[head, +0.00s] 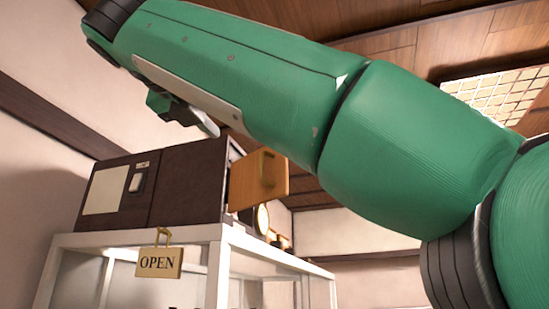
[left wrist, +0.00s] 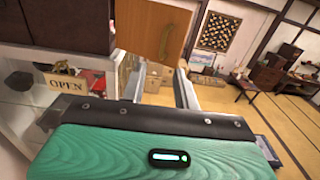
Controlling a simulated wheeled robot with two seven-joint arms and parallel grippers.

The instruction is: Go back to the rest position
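My green left arm crosses the head view from the lower right to the upper left. Part of my left gripper (head: 205,122) shows below the forearm, in front of the upper cabinet area; the rest is hidden by the arm. In the left wrist view my left gripper (left wrist: 158,72) has its two grey fingers apart, with nothing between them. It is near the dark cabinet with the open wooden door, and I see no contact. My right gripper is in neither view.
A dark cabinet (head: 188,185) stands on a white-framed glass case (head: 222,250). Its wooden door (head: 262,180) stands open; the door also shows in the left wrist view (left wrist: 150,32). An OPEN sign (head: 158,263) hangs on the case.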

